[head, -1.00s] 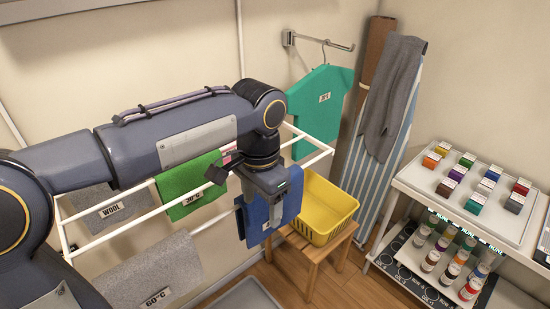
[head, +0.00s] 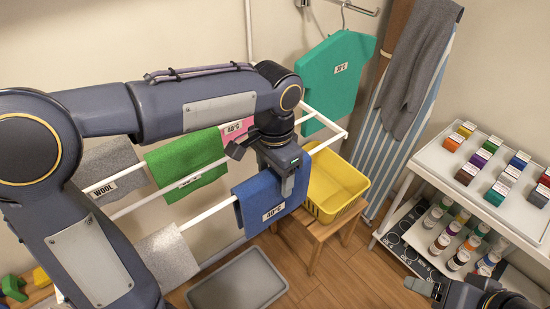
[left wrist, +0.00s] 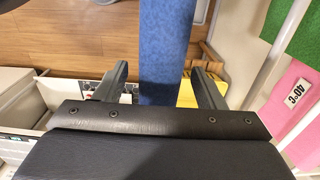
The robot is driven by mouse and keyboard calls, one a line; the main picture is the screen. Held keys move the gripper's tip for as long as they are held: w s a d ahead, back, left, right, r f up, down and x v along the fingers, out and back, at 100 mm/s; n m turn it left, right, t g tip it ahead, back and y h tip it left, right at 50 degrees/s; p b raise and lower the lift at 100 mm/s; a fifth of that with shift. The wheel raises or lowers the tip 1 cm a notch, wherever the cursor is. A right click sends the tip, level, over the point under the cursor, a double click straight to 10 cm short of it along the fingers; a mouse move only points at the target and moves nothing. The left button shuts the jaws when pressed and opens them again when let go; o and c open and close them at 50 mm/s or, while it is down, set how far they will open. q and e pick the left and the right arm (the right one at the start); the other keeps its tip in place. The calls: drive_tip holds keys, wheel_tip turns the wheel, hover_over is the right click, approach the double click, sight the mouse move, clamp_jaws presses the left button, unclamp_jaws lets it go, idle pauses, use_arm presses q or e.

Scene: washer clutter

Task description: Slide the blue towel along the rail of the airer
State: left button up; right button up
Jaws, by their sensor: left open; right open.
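The blue towel (head: 256,200), with a white 40°C label, hangs over the front rail (head: 208,213) of the white airer near its right end. My left gripper (head: 288,182) is at the right part of the towel. In the left wrist view the towel (left wrist: 166,45) runs as a blue strip between the two spread fingers of my left gripper (left wrist: 161,72), with gaps on both sides. The jaws are open; the rail under the towel is hidden. My right gripper (head: 425,287) shows only partly at the bottom right, open, away from the airer.
A grey towel (head: 168,258) hangs further left on the front rail. Green (head: 185,165), pink (head: 236,129) and grey WOOL (head: 104,168) cloths hang behind. A yellow basket (head: 337,187) on a wooden stool stands right of the blue towel. A white shelf (head: 500,210) stands right.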

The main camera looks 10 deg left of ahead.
sight(310, 152)
use_arm(q)
drive_tip(key=shift+f, duration=1.25)
drive_tip(key=c, duration=1.1)
drive_tip(key=shift+w+d+p, duration=0.75)
drive_tip(key=shift+w+d, duration=0.3)
drive_tip(key=shift+w, duration=0.25)
drive_tip(key=shift+w+d+p, duration=0.75)
drive_tip(key=shift+w+d, duration=0.25)
drive_tip(key=shift+w, duration=0.35)
drive_tip(key=shift+w+d+p, duration=0.75)
drive_tip(key=shift+w+d, duration=0.3)
drive_tip(key=shift+w, duration=0.25)
drive_tip(key=shift+c, duration=0.2)
drive_tip(key=o, duration=1.1)
drive_tip(key=shift+r, duration=0.1)
wheel_tip(310, 152, up, 8)
drive_tip(key=shift+f+b, duration=0.15)
drive_tip(key=shift+b, duration=0.4)
drive_tip(key=shift+s, duration=0.1)
